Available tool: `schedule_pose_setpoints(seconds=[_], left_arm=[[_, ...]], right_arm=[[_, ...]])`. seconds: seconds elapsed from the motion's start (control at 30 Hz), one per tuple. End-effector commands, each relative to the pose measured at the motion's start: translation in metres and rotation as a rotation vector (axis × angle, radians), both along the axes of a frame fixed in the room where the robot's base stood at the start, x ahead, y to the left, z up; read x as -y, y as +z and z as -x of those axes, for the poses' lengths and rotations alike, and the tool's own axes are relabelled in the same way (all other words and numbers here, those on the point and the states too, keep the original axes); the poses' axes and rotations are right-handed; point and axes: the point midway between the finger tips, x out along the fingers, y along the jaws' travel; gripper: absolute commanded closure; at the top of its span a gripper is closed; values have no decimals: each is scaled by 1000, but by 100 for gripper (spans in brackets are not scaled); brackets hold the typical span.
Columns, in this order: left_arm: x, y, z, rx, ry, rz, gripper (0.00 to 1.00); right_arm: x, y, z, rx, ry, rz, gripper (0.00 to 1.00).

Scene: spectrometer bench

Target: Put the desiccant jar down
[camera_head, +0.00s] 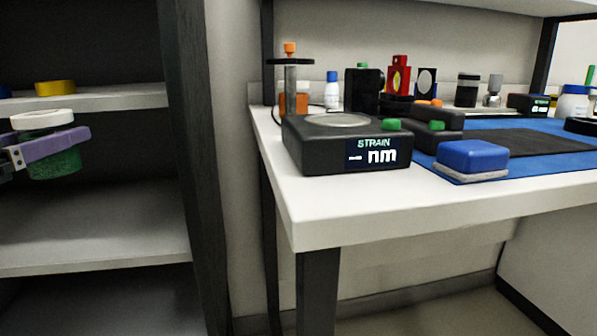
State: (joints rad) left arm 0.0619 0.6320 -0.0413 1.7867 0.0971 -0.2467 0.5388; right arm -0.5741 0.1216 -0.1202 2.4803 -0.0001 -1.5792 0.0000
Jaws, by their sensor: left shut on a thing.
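The desiccant jar (56,164), with green contents and a white lid, is at the left edge of the head view. My left gripper (70,142), with purple fingers, is shut on it just below the lid. The jar looks upright and is held in the air in front of the open shelf unit. Its lid overlaps the upper shelf's edge in the picture, and the lower shelf lies well below it. The near finger hides the jar's middle. My right gripper is not in view.
The upper shelf (120,97) holds a yellow item (55,88) and a blue one. The lower shelf (100,240) looks bare where visible. A dark upright (195,170) separates it from the white bench (400,215), which carries a STRAIN meter (310,150) and a blue sponge-like block (472,156).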

Motion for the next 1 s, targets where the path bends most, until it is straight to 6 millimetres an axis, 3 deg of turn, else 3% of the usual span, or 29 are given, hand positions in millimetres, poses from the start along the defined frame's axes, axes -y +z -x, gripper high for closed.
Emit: schedule_pose_setpoints(seconds=[0.03, 0.1, 1.0], left_arm=[[2, 30, 4, 1, -9, -1, 87], [6, 54, 9, 1, -22, 0, 87], [67, 352, 89, -1, -218, 0, 87]], right_arm=[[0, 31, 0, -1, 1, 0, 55], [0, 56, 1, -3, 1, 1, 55], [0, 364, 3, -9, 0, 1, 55]])
